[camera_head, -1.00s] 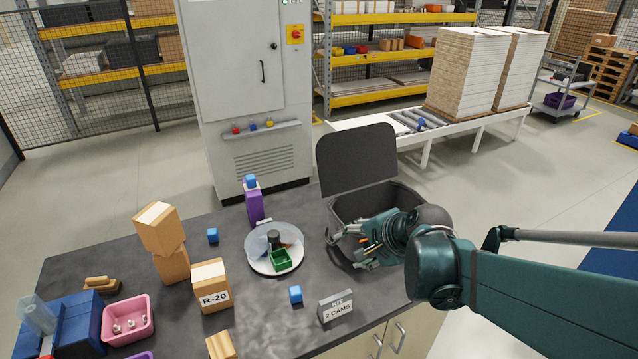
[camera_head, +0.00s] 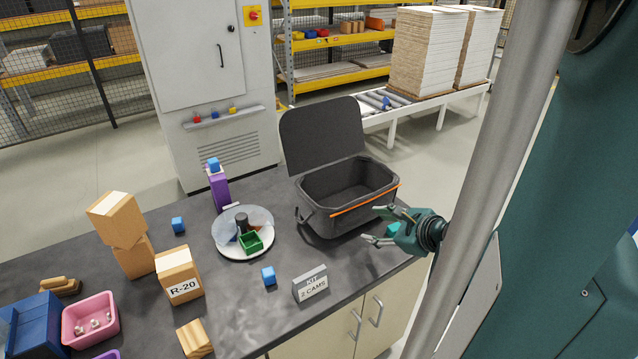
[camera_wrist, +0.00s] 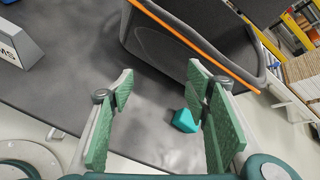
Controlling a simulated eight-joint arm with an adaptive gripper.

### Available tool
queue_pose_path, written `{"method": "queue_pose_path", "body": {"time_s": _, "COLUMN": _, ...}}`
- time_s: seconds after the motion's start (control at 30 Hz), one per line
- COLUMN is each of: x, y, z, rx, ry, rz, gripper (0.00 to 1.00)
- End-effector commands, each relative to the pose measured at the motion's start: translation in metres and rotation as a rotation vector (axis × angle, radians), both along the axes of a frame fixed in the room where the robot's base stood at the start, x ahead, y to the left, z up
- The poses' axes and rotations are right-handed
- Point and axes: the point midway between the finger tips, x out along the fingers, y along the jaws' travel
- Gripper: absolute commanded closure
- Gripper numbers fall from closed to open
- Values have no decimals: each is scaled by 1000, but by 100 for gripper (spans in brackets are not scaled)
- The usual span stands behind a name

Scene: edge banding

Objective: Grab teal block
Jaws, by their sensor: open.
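The teal block (camera_wrist: 184,121) lies on the dark table near its edge, below the tub. In the wrist view it shows between my two fingers, close to the right one, with a gap to the left one. In the head view only a bit of the teal block (camera_head: 393,229) shows behind my gripper (camera_head: 373,224). My gripper is open and holds nothing. In the wrist view my gripper (camera_wrist: 160,82) has its green pads spread wide. I cannot tell how far the block is below the pads.
A dark open-lidded tub (camera_head: 347,205) with an orange strip (camera_head: 365,201) on its rim stands right by my fingers. The kit sign (camera_head: 311,285), a blue cube (camera_head: 269,275) and a round tray (camera_head: 228,246) are to the left. The table front is mostly clear.

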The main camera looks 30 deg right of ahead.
Motion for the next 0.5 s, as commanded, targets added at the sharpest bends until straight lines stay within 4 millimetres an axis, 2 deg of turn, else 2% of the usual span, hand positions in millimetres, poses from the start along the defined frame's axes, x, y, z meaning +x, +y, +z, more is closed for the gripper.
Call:
{"method": "queue_pose_path", "body": {"time_s": 0.03, "x": -5, "y": -11, "z": -7, "rx": 36, "ry": -15, "rz": -40, "gripper": 52}}
{"method": "queue_pose_path", "body": {"time_s": 0.2, "x": -21, "y": -40, "z": -20, "rx": 166, "ry": -72, "rz": -162, "gripper": 52}}
{"method": "queue_pose_path", "body": {"time_s": 0.5, "x": -52, "y": -84, "z": -38, "rx": 376, "ry": -181, "rz": -343, "gripper": 52}}
